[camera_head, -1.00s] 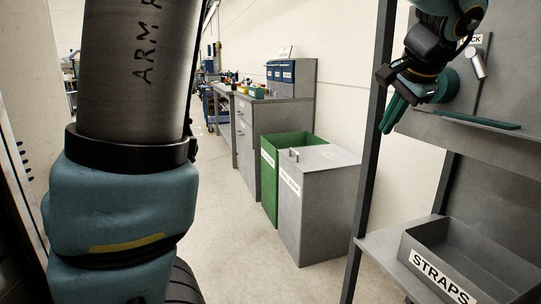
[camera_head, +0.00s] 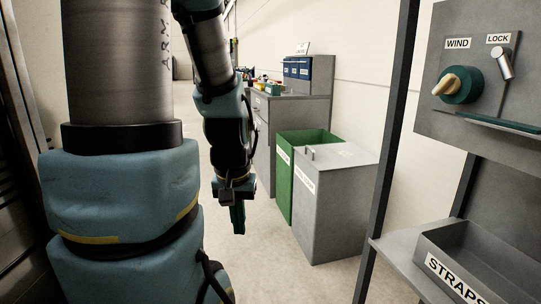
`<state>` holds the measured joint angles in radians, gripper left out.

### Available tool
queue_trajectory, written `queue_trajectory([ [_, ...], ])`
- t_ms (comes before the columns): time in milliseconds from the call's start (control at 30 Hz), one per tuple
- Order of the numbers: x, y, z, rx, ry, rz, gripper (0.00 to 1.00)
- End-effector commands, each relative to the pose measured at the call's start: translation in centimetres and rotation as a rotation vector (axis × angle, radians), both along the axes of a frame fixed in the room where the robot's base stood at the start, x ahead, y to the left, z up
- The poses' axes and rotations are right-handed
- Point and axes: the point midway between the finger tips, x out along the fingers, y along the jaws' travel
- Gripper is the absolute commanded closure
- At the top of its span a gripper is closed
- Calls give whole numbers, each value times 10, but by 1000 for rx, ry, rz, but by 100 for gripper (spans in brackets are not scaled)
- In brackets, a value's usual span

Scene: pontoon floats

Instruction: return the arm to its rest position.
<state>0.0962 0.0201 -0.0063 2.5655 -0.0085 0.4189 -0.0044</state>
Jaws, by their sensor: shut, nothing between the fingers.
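My gripper (camera_head: 238,217) hangs at the end of my arm, left of the middle of the picture, pointing down over the pale floor. The upper part of my arm comes down from the top of the picture, and a large blue and grey link of mine fills the left side.
A grey panel (camera_head: 440,110) on a dark frame stands at right, with a WIND knob (camera_head: 461,86) and a LOCK lever (camera_head: 505,64). Below it is a STRAPS tray (camera_head: 447,277). A green bin (camera_head: 284,179) and a grey lidded bin (camera_head: 335,215) stand beside the bench (camera_head: 297,115). Floor between is clear.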

Motion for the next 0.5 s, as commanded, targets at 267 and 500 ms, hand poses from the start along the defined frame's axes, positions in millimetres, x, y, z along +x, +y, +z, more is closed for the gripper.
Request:
queue_trajectory([
  [267,2,-2,63,1,-2,-7,100],
  [500,2,-2,119,1,-2,-8,100],
])
